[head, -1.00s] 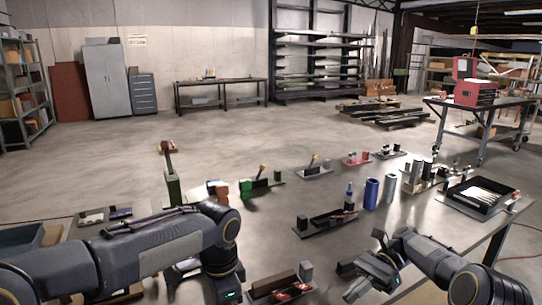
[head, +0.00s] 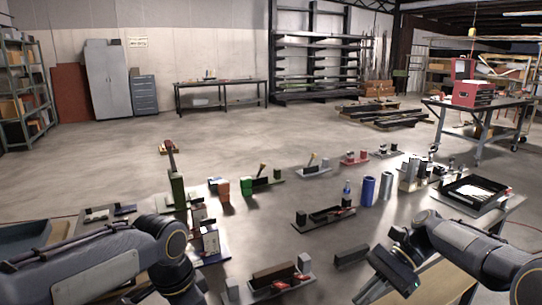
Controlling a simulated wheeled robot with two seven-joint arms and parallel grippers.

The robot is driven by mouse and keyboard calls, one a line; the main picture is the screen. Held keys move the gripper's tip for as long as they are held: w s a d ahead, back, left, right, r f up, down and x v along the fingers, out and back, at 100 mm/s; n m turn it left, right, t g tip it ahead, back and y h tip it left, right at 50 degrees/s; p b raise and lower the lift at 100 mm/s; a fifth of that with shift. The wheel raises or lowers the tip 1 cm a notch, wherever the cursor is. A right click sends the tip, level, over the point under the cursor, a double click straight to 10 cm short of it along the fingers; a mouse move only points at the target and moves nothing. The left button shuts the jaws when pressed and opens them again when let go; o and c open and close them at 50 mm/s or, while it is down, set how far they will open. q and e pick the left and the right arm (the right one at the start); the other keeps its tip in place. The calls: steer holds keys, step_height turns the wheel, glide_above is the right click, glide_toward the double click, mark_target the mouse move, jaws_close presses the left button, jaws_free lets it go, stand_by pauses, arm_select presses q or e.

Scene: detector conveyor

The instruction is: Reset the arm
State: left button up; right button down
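My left arm comes in from the left, with its elbow joint in front of the workbench. It bends down at the bottom of the head view, and its gripper is out of frame. My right arm comes in from the right. Its dark gripper (head: 388,262) is over the front right part of the bench, beside a small dark block (head: 351,255). The gripper's fingers are too small and dark to tell if they are open or shut. I see nothing clearly held in it.
The bench carries several small fixtures. A brown block with red-handled parts (head: 274,275) lies at the front. A white and blue device (head: 210,240) stands right of my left arm. Blue cylinder (head: 368,191) and black tray (head: 474,193) are farther right. Bare bench (head: 290,225) shows mid-bench.

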steer(key=s+r+n+t+h, duration=0.2)
steer(key=s+n+t, duration=0.1)
steer(key=s, duration=0.4)
steer(key=s+r+n+t+h, duration=0.2)
steer(key=s+n, duration=0.1)
steer(key=s, duration=0.4)
arm_select(q)
steer(key=s+a+f+n+t+h, duration=0.1)
steer(key=s+a+n+t, duration=0.1)
steer(key=s+n, duration=0.3)
steer(key=s+a+f+n+t+h, duration=0.1)
steer(key=s+a+n, duration=0.3)
steer(key=s, duration=0.7)
steer(key=n+t+p, duration=0.1)
steer(key=n, duration=0.1)
steer(key=shift+s+f+n+t, duration=0.2)
steer(key=shift+s+n+t, duration=0.1)
steer(key=shift+s+t, duration=0.1)
arm_select(e)
steer(key=s+f+n+t+h, duration=0.2)
steer(key=s+f+n+t, duration=0.3)
steer(key=s, duration=0.4)
steer(key=shift+d+f, duration=0.3)
